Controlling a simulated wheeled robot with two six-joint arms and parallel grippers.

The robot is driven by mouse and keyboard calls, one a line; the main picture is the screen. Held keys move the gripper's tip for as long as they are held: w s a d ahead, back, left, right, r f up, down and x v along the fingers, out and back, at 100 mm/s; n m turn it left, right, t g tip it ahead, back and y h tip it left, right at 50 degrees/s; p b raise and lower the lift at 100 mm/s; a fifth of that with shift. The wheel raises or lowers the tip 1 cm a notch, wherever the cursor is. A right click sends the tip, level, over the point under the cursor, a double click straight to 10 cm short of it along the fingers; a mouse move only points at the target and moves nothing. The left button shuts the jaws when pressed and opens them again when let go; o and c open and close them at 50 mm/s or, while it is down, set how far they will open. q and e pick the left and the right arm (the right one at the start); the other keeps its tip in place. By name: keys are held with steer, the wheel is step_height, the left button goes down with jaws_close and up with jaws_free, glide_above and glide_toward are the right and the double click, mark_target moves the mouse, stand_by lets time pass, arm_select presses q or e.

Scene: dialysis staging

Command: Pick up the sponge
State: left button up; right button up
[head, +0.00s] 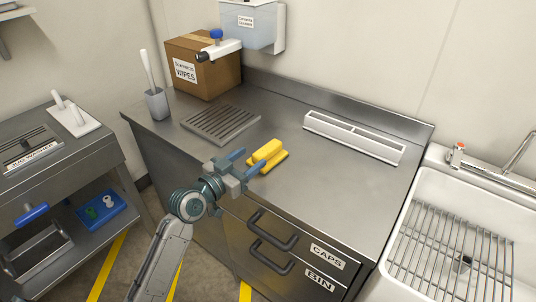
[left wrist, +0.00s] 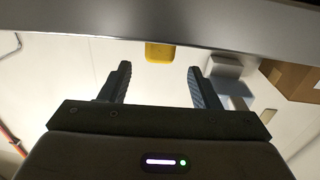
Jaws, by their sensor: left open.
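The yellow sponge (head: 267,150) is near the front edge of the steel counter (head: 318,185), raised on a flatter yellow base (head: 279,161); I cannot tell whether the two are one piece. My left gripper (head: 253,158) is open and empty at the counter's front edge, its blue fingers pointing toward the sponge from just in front of it. In the left wrist view, a yellow shape (left wrist: 160,53) lies beyond and between the two spread fingertips (left wrist: 159,70), partly hidden by the steel edge above. My right gripper is not in view.
A slotted grey tray (head: 221,123) is behind and left of the sponge. A white divided tray (head: 352,137) lies at the back right. A wipes box (head: 203,68) and a grey cup with a brush (head: 157,103) stand back left. The counter right of the sponge is clear.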

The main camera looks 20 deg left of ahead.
mark_target(255, 157)
arm_select(q)
steer(key=x, duration=0.5)
steer(key=shift+d+f+p, duration=0.1)
steer(key=shift+f+p, duration=0.3)
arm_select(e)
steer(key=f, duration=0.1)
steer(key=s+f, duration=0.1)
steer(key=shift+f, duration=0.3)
arm_select(q)
steer(key=c, duration=1)
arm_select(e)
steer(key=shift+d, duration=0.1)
